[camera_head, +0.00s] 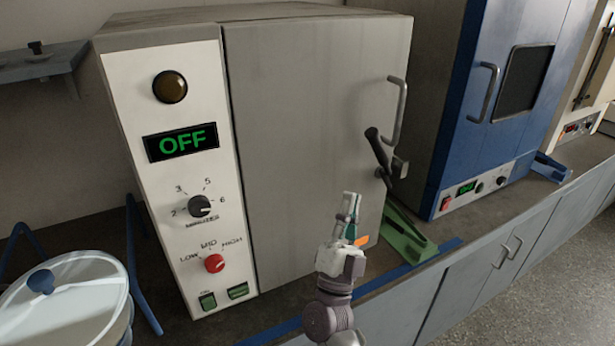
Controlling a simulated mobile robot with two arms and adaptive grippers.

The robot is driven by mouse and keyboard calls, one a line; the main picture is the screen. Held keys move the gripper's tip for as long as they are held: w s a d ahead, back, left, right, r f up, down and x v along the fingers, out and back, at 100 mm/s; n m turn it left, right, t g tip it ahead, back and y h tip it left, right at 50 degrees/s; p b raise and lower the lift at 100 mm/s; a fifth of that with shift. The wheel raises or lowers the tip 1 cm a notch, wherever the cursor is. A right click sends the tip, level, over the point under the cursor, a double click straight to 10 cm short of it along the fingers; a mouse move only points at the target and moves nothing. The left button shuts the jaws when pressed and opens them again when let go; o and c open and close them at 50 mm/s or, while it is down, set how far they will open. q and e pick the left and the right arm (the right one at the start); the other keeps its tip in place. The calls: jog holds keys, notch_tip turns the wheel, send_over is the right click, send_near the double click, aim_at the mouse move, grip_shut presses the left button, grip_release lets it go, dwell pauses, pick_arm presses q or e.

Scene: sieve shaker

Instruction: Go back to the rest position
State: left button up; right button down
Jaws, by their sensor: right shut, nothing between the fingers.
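My right gripper (349,209) stands in front of the closed grey door (300,120) of a large cabinet machine, at the lower middle of the head view. Its fingers point up and are shut with nothing between them. The machine's control panel (178,160) is white, and its display (181,142) reads OFF in green. A black-gripped lever (378,155) sits at the door's right edge, below a grey bar handle (397,110). My left gripper is out of view.
A round lidded vessel (75,300) and blue frame legs stand at the lower left. A green base (405,238) lies on the counter right of my gripper. A blue cabinet (500,90) stands further right. Bare floor (540,280) shows at the lower right.

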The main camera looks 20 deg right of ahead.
jog(key=w+a+f+n+t+y, duration=0.15)
jog(key=a+f+n+y, duration=0.25)
jog(key=n+y, duration=0.5)
jog(key=w+a+f+n+g+y, duration=0.1)
jog(key=w+a+f+n+y, duration=0.1)
jog(key=a+f+n+y, duration=0.45)
jog(key=s+a+f+n+g+y, duration=0.1)
jog(key=s+f+n+g+y, duration=0.3)
jog(key=s+f+g+y, duration=0.4)
jog(key=s+d+f+n+g+h, duration=0.1)
jog(key=s+d+f+g+h, duration=0.1)
jog(key=s+f+g, duration=0.5)
jog(key=s+d+f+n+g+h, duration=0.1)
jog(key=s+f+g+h, duration=0.2)
jog(key=s, duration=0.8)
notch_tip(320, 180, down, 25)
jog(key=s+d+f+g, duration=0.2)
jog(key=s+f, duration=1.5)
jog(key=shift+s+d+f, duration=0.15)
jog(key=shift+d+f, duration=0.05)
jog(key=shift+d, duration=0.2)
